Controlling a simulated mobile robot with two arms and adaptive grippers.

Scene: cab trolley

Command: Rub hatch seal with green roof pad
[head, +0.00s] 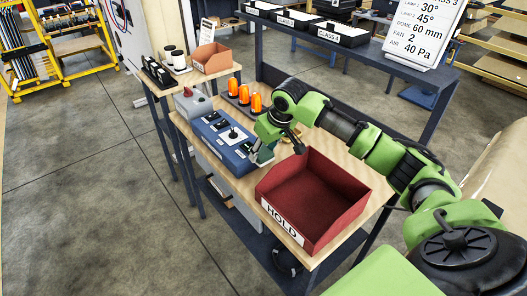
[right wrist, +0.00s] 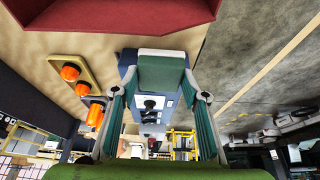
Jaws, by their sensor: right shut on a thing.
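My right gripper (head: 263,153) is over the trolley top, beside the right end of a blue control box (head: 222,140) with a joystick. In the right wrist view the gripper's two fingers are shut on a green pad (right wrist: 161,74), a block held across the fingertips. The blue box (right wrist: 153,105) shows behind the pad there. The pad is mostly hidden by the gripper in the head view. I cannot pick out the hatch seal for sure, and cannot tell whether the pad touches anything. My left gripper is not in view.
A red HOLD bin (head: 318,200) stands close to the right of my gripper. Orange lamps (head: 244,95) stand behind the blue box, and a grey box with a red button (head: 192,101) is at its far left. A shelf with black bins (head: 338,33) is behind.

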